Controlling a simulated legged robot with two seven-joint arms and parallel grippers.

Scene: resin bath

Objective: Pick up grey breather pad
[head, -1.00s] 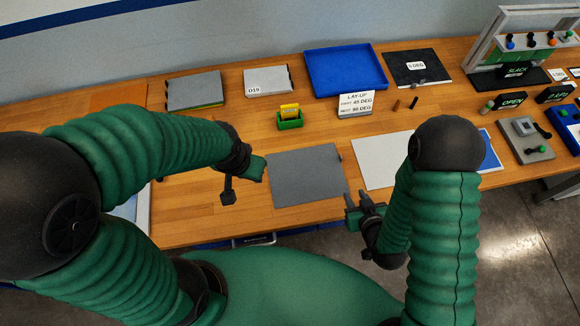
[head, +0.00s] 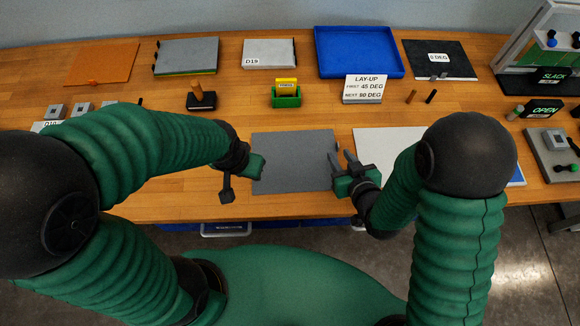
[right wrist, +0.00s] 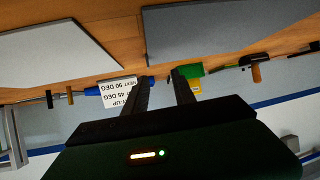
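A flat dark grey sheet (head: 292,160) lies on the bench between my grippers. A grey pad (head: 187,53) with a yellow-green edge below it lies at the back left, with dark clips at its left side. I cannot tell which of these is the breather pad. My right gripper (head: 341,157) is open and empty by the right edge of the dark grey sheet; its two separated fingers (right wrist: 163,83) show in the right wrist view. My left gripper (head: 256,166) is by the sheet's left edge; its finger opening is not clear.
A pale sheet (head: 385,140) lies right of the dark sheet, partly behind my right arm. Behind stand a green holder (head: 286,99), a lay-up sign (head: 364,91), a D19 block (head: 269,53), a blue tray (head: 318,66) and a black 0 DEG plate (head: 440,68).

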